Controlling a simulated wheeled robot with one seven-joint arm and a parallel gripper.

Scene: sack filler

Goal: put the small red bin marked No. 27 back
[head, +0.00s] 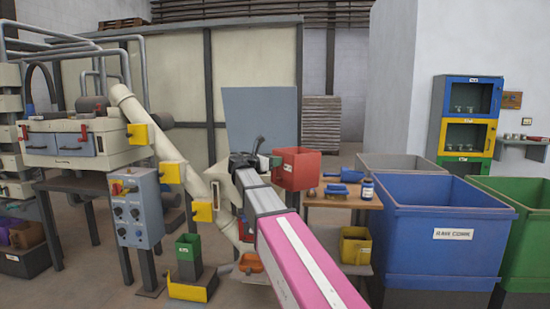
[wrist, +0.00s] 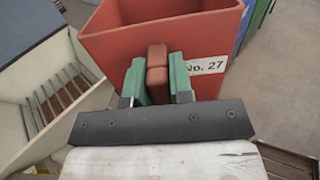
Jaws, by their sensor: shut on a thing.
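The small red bin (head: 297,169) is held up in front of my arm in the head view, to the left of the blue bin and above the wooden table. In the wrist view the red bin (wrist: 165,38) fills the top middle, with its open top showing and a white label reading "No. 27" on its near wall. My gripper (wrist: 159,82) has green fingers shut on the brown-red handle of this bin. In the head view my gripper (head: 277,165) is mostly hidden by my own arm. The inside of the bin looks empty in the part that shows.
A wooden table (head: 320,200) with blue scoops and a bottle (head: 367,189) stands below the red bin. A yellow bin (head: 355,246) sits on its lower shelf. Big blue (head: 440,252) and green (head: 528,235) bins stand right. A machine with a control box (head: 135,207) stands left.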

